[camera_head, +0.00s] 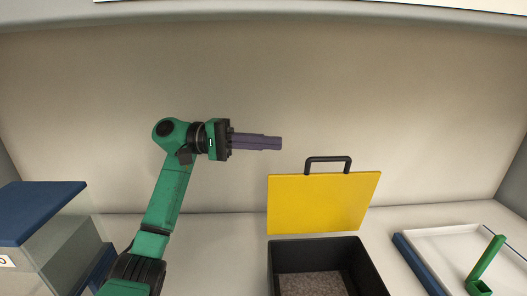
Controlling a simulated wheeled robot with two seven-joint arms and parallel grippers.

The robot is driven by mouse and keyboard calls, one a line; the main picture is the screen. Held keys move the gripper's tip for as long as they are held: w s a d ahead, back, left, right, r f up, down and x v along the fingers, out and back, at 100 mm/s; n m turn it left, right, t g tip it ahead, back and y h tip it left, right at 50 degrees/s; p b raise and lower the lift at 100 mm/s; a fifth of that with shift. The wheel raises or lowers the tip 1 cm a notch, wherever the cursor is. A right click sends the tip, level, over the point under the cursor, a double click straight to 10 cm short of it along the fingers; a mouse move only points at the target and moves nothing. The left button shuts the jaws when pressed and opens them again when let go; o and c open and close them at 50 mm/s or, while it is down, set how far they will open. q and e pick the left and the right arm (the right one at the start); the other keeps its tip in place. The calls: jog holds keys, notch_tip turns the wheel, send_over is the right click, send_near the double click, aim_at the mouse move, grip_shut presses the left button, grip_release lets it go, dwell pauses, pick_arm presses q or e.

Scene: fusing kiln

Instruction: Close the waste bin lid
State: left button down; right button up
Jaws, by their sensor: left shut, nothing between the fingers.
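The waste bin (370,264) is a dark box at the lower middle right, with a grey speckled floor showing inside. Its yellow lid (322,204) stands raised at the bin's back edge, so the bin is open. A dark handle (328,160) arches from the lid's top edge. My left gripper (281,143) is shut and empty, its purple fingers pointing right. In the picture it is above and left of the lid, apart from the handle. My right gripper is not in view.
A plain wall (400,100) closes the back.

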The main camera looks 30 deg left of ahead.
pick_arm(q)
jog(key=s+d+b, duration=0.1)
jog(key=d+b, duration=0.3)
jog(key=d, duration=0.4)
jog(key=shift+s+r, duration=0.15)
jog(key=shift+d, duration=0.15)
